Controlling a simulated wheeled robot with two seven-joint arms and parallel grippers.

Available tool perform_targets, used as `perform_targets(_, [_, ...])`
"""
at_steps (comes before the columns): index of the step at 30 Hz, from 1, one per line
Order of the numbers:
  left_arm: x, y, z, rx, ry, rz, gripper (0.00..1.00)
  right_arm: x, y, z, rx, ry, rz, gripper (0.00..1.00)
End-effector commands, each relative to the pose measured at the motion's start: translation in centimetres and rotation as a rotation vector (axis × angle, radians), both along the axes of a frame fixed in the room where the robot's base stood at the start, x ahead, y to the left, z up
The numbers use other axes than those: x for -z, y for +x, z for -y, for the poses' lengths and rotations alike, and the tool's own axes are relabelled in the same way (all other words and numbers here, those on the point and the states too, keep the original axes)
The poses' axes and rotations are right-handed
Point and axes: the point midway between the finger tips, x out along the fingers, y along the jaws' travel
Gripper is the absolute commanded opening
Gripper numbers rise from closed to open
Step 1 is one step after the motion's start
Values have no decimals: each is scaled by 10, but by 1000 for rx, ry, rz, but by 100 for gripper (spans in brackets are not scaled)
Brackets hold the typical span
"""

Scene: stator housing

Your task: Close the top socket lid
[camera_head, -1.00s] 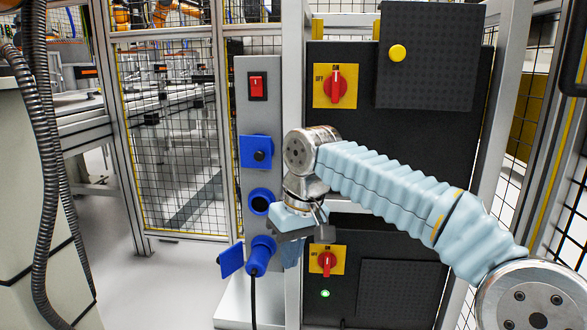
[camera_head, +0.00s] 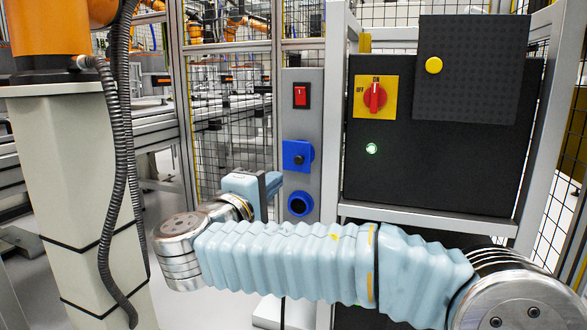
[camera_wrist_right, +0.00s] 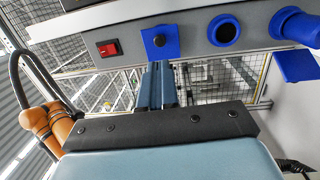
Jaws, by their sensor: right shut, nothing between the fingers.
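The top socket lid (camera_head: 297,155) is a blue square plate with a dark round knob, on the upper part of a grey panel. It looks flat on the panel, and no open ring shows there. It also shows in the right wrist view (camera_wrist_right: 171,34). Below it in the head view is an open blue round socket (camera_head: 290,204). My right gripper (camera_head: 274,182) is shut and empty, just left of the panel. In the right wrist view its fingers (camera_wrist_right: 157,85) point at the lid's lower edge; contact cannot be told. My left gripper is not in view.
A red switch (camera_head: 300,95) sits above the lid on the grey panel. In the wrist view a further blue socket (camera_wrist_right: 297,27) has its lid (camera_wrist_right: 294,66) hanging open. A black cabinet (camera_head: 440,165) with a red rotary switch (camera_head: 375,97) stands to the right. Mesh fencing lies behind.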

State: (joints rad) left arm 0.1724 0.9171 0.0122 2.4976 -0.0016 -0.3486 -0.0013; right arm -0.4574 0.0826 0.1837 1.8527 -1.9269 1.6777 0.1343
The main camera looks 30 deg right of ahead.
Motion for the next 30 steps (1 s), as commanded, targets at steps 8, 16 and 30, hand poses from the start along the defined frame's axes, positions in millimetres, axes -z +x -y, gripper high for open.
perform_targets(8, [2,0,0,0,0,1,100,-3,33,47,3,1,-2,0])
perform_targets(16, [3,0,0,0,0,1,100,-6,49,69,2,1,0,0])
perform_targets(30, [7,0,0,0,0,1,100,-4,52,77,3,2,0,0])
